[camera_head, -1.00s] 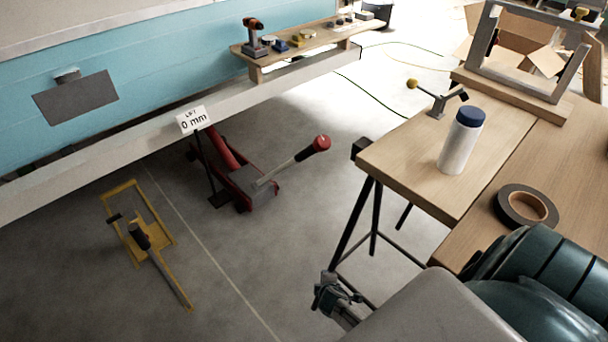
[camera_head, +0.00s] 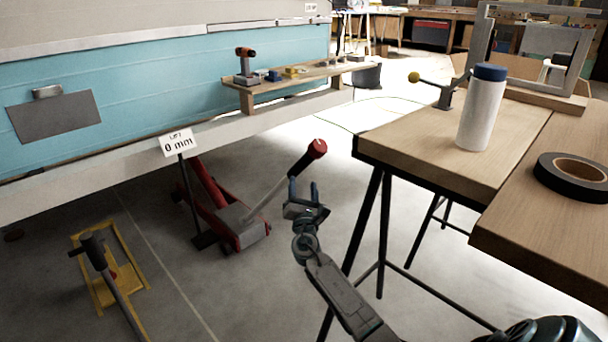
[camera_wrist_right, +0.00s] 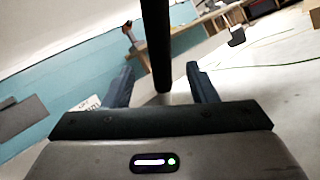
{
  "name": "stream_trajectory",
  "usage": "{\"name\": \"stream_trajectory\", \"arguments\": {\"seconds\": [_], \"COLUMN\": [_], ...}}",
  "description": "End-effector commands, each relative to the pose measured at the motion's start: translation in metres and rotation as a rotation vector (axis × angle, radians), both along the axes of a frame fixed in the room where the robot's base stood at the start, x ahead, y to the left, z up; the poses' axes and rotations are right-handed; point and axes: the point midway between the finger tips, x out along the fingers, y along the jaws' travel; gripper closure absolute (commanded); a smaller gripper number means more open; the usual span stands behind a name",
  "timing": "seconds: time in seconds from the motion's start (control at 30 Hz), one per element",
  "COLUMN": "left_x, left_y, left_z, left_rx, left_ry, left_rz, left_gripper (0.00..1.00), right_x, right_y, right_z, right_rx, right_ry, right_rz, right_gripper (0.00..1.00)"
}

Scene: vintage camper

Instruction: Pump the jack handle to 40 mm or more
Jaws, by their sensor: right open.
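The red floor jack (camera_head: 238,226) stands on the floor beside the camper's lower edge. Its handle (camera_head: 282,198) slants up to the right and ends in a red and black grip (camera_head: 317,150). The lift sign (camera_head: 179,142) on a dark post reads 0 mm. My right gripper (camera_head: 303,188) is open, just below the handle's grip, fingers pointing up. In the right wrist view a dark bar, seemingly the handle (camera_wrist_right: 157,45), runs down between the two open fingers (camera_wrist_right: 160,90); contact cannot be told. My left gripper is not in view.
A wooden workbench (camera_head: 410,150) with a white bottle (camera_head: 481,108) and black tape roll (camera_head: 575,176) stands at right, its dark legs close to my right arm. A yellow frame stand (camera_head: 140,262) lies at left. A shelf (camera_head: 300,80) with tools juts from the camper.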

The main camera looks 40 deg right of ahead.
Motion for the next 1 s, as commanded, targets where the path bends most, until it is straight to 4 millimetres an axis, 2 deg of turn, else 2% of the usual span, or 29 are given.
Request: {"name": "stream_trajectory", "arguments": {"seconds": [0.17,0.6,0.8,1.0], "left_x": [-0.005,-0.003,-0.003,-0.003], "left_y": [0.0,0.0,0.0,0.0], "left_z": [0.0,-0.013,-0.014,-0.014], "left_rx": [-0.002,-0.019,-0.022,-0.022], "left_ry": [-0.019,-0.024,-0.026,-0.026], "left_rz": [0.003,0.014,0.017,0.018], "left_gripper": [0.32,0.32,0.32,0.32], "right_x": [0.012,0.072,0.083,0.084], "right_y": [-0.008,-0.047,-0.054,-0.055], "right_z": [0.009,0.033,0.039,0.04], "right_rx": [-0.013,-0.01,-0.009,-0.008], "right_ry": [-0.005,-0.004,-0.002,-0.002], "right_rz": [-0.004,-0.003,-0.002,-0.002], "right_gripper": [0.48,0.48,0.48,0.48]}}
